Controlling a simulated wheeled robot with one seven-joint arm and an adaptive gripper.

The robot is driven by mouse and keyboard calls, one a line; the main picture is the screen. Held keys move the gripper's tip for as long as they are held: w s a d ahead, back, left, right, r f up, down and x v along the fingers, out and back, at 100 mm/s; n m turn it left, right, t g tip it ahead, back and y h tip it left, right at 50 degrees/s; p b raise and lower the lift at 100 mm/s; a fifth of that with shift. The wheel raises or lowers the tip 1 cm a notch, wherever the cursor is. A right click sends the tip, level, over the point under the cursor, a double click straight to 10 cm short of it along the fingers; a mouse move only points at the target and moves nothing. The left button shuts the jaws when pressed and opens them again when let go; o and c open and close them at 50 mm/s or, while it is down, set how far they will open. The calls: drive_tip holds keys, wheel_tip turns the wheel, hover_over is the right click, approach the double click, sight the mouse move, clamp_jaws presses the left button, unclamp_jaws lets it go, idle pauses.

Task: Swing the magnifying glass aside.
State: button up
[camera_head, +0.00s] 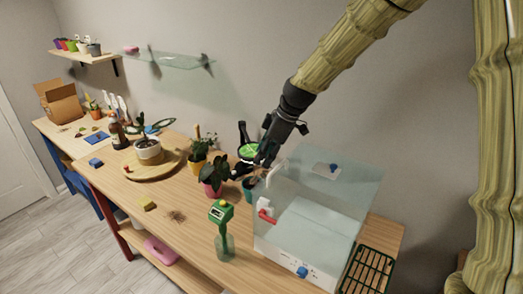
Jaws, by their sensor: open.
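I cannot pick out the magnifying glass with certainty. A round green face (249,151) with a dark upright part behind it shows just left of my gripper; it may be a lens or a bottle label. Dark green-rimmed ovals (135,127) stand behind the white pot, too small to tell what they are. My gripper (246,172) is open and points down-left above the back of the table, beside the clear box. It partly covers what stands behind it, and I cannot tell whether it touches anything.
A clear-lidded box (310,215) with a red handle stands right of my gripper. A potted plant (213,175) in a pink pot is close on the left. A green-topped bottle (222,230) stands in front.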

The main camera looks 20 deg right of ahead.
drive_tip(key=shift+w, duration=0.35)
drive_tip(key=shift+g, duration=0.3)
drive_tip(key=w+f, duration=0.1)
drive_tip(key=w, duration=0.1)
drive_tip(key=w+f, duration=0.2)
drive_tip(key=w, duration=0.1)
drive_tip(key=w+f, duration=0.2)
drive_tip(key=shift+w, duration=0.2)
drive_tip(key=shift+c, duration=0.7)
drive_tip(key=shift+d+r, duration=0.1)
drive_tip(key=c, duration=0.4)
drive_tip(key=shift+s+d+r, duration=0.1)
drive_tip(key=shift+s+r, duration=0.8)
drive_tip(key=shift+s, duration=0.3)
clamp_jaws()
drive_tip(key=shift+w+a, duration=0.2)
drive_tip(key=shift+a, duration=0.1)
